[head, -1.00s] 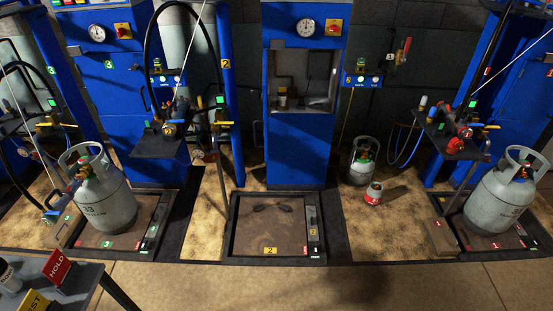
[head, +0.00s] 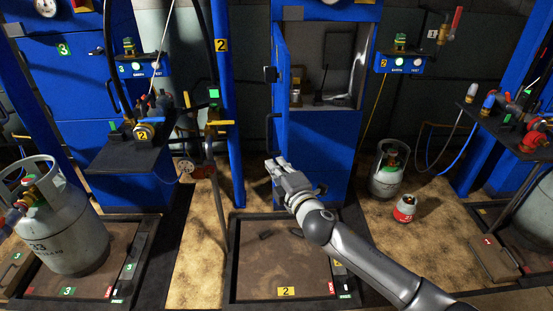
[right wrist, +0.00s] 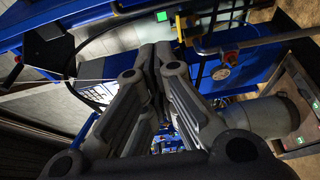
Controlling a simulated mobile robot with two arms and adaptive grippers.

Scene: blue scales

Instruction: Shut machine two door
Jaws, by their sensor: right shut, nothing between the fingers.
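Machine two is the blue cabinet (head: 325,145) at centre in the head view, its grey recess showing. Its door appears as a narrow blue panel (head: 281,85) along the left side of the opening, seen nearly edge-on and standing open. A dark latch (head: 270,75) and a dark curved handle (head: 269,125) show at that left side. My right gripper (head: 270,166) is shut and empty, below the handle in the picture; I cannot tell any contact. In the right wrist view its fingers (right wrist: 161,50) are together. My left gripper is not in view.
A number 2 scale platform (head: 285,292) lies below my right arm. A workbench (head: 140,157) with valves and a blue post (head: 228,100) stand to the left. A small gas cylinder (head: 388,175) and a red canister (head: 404,209) stand on the floor to the right.

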